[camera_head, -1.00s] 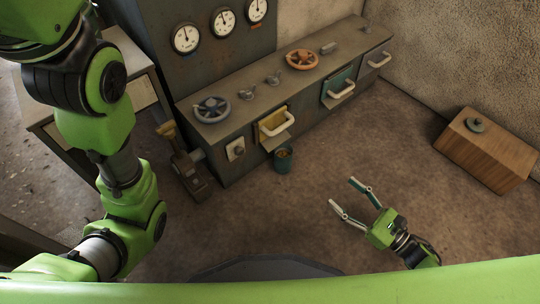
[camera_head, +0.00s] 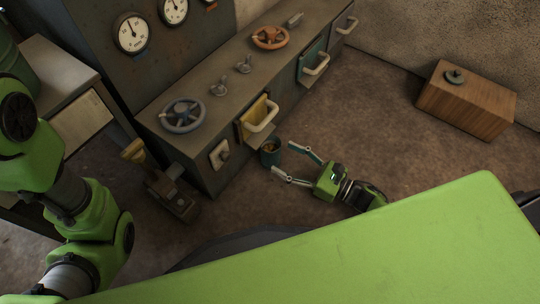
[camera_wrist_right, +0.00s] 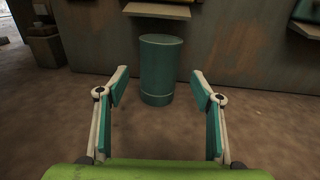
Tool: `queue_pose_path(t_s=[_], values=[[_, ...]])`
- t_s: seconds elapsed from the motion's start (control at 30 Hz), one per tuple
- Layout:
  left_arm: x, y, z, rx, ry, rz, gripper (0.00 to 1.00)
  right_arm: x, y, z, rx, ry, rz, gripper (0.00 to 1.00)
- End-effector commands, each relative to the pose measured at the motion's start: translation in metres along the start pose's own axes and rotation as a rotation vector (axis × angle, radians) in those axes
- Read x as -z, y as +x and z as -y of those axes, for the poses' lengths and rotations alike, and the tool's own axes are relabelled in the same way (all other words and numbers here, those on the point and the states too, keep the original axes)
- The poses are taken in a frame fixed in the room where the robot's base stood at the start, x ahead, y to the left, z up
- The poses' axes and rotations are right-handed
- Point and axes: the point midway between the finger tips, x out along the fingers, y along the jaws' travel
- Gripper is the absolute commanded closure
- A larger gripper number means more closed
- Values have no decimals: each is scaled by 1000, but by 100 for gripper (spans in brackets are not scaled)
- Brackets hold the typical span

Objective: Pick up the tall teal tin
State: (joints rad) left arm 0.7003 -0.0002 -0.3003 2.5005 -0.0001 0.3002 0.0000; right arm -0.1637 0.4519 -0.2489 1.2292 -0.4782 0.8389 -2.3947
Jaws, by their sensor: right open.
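The tall teal tin (camera_head: 270,152) stands upright on the floor against the front of the workbench, below the yellow drawer. In the right wrist view the teal tin (camera_wrist_right: 161,70) is straight ahead, centred between the fingers and a little beyond their tips. My right gripper (camera_head: 288,161) is open and empty, close to the tin with its fingers pointing at it. In the right wrist view the right gripper (camera_wrist_right: 160,82) shows both fingers spread wider than the tin. My left arm comes in at the left of the head view, but its gripper is out of view.
The workbench (camera_head: 205,95) carries handwheels and has pull-out drawers above the tin, including the yellow drawer (camera_head: 258,117). A wooden box (camera_head: 466,105) stands at the right. A machine-like pedestal (camera_head: 172,195) stands left of the bench.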

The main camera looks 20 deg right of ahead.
Motion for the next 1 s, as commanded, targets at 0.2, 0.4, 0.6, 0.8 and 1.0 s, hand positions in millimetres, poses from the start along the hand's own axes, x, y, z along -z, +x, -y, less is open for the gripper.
queue_pose_path(t_s=[0.2, 0.4, 0.6, 0.8, 1.0], values=[[4, -10, -2, 0, 0, 0, 72, 2, 16, -1, -2, -1, 2, 40], [11, -31, -7, -1, 0, -1, 72, 3, 43, -2, -2, -3, 4, 40], [13, -35, -8, -1, 0, -1, 72, 0, 59, -2, -1, 0, 0, 40], [12, -34, -7, -1, 0, -1, 72, -1, 59, -2, 0, 0, 0, 40], [12, -34, -7, -1, 0, -1, 72, -1, 59, -2, 0, 0, 0, 91]])
